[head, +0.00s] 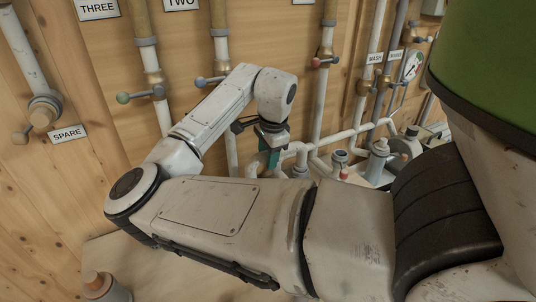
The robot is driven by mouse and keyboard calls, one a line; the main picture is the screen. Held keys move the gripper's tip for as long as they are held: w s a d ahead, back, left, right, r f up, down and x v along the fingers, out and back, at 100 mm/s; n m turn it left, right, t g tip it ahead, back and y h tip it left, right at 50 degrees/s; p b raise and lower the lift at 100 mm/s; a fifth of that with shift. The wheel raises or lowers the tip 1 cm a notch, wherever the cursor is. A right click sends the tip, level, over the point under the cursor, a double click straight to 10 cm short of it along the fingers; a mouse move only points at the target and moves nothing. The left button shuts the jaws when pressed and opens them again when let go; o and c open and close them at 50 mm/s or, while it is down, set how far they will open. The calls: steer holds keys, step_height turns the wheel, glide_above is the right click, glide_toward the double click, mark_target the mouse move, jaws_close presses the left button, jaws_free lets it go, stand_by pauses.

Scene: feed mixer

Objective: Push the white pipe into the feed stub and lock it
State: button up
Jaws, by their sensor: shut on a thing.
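My gripper (269,156) points down beyond my forearm, at the foot of the wooden wall. Its green fingers are shut on a white pipe (291,149), whose bent white run shows close beside and below them. The fingertips and the exact grip are partly hidden. I cannot tell which opening is the feed stub, or whether the pipe's end is in it, touching it or apart. No lock on the pipe can be made out.
Upright pipes with a green-knobbed valve (124,98), a blue-knobbed valve (201,81) and a red-knobbed valve (316,62) line the wall. A gauge (412,66) is at right. A capped fitting (378,158) stands right of my gripper. An orange-topped container (100,287) is at lower left.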

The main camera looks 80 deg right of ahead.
steer(key=shift+f, duration=0.2)
steer(key=o, duration=1.2)
steer(key=shift+o, duration=0.2)
step_height(320, 180, up, 11)
steer(key=s+a+b, duration=0.1)
steer(key=shift+s+a+f, duration=0.15)
steer(key=shift+a+f, duration=0.05)
steer(key=shift+a, duration=0.1)
